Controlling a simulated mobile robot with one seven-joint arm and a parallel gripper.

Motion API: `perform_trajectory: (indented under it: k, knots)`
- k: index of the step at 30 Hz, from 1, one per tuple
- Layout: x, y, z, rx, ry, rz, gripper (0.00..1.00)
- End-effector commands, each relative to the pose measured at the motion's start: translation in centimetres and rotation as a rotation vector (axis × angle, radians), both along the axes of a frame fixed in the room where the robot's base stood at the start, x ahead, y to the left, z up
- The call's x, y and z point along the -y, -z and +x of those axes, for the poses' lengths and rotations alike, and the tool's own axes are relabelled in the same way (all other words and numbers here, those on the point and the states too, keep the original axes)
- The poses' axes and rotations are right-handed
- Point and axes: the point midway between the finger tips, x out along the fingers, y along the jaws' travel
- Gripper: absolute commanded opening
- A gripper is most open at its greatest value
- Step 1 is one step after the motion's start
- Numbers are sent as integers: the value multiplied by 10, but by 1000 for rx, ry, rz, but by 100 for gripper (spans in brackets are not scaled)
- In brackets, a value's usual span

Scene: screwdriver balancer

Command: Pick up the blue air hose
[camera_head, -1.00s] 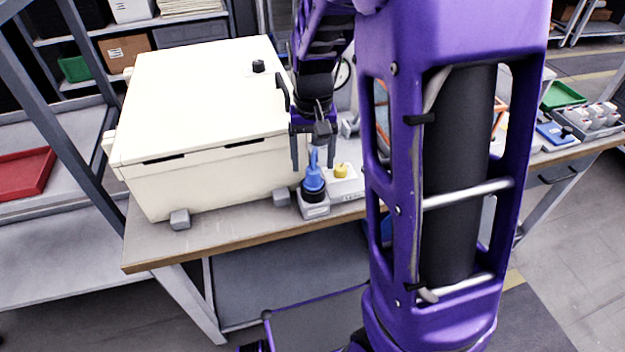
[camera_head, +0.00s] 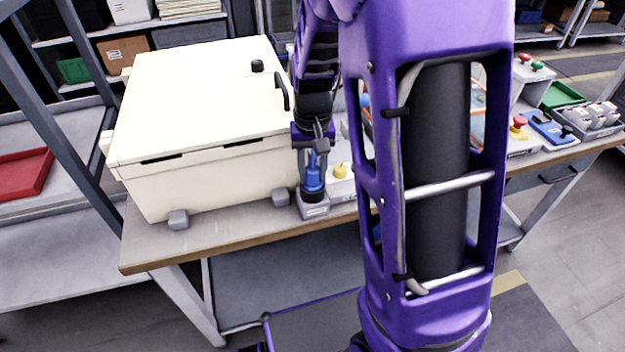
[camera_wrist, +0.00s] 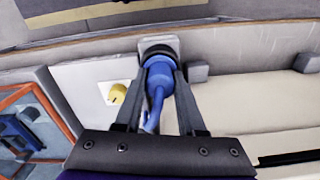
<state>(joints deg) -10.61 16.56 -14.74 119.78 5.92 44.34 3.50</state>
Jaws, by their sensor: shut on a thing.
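The blue air hose (camera_head: 313,176) stands in a dark round socket on a small grey block (camera_head: 314,210) near the table's front edge. My gripper (camera_head: 313,181) reaches down over it from above, with a finger on each side. In the wrist view, the hose (camera_wrist: 158,80) lies between the two fingers of my gripper (camera_wrist: 159,82), which are shut on its wide blue part. Its thinner curved end points back toward my wrist. The hose's lower end is hidden in the socket.
A large cream box (camera_head: 205,100) with a black handle stands close on the left. A yellow knob (camera_head: 340,171) on a white block is just right of the hose. A red button (camera_head: 519,121) and blue tray (camera_head: 551,131) lie farther right. My arm hides part of the table.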

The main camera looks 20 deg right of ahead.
Motion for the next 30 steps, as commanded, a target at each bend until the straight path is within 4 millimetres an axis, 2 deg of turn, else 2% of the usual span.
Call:
perform_trajectory:
  k: [7,10,21,25,30]
  knots:
    - [0,-1,0,1,0,0,0]
    - [0,-9,1,3,0,0,0]
    - [0,-79,1,5,0,0,0]
    - [0,-94,1,2,0,1,0]
    - [0,-101,0,1,0,1,0]
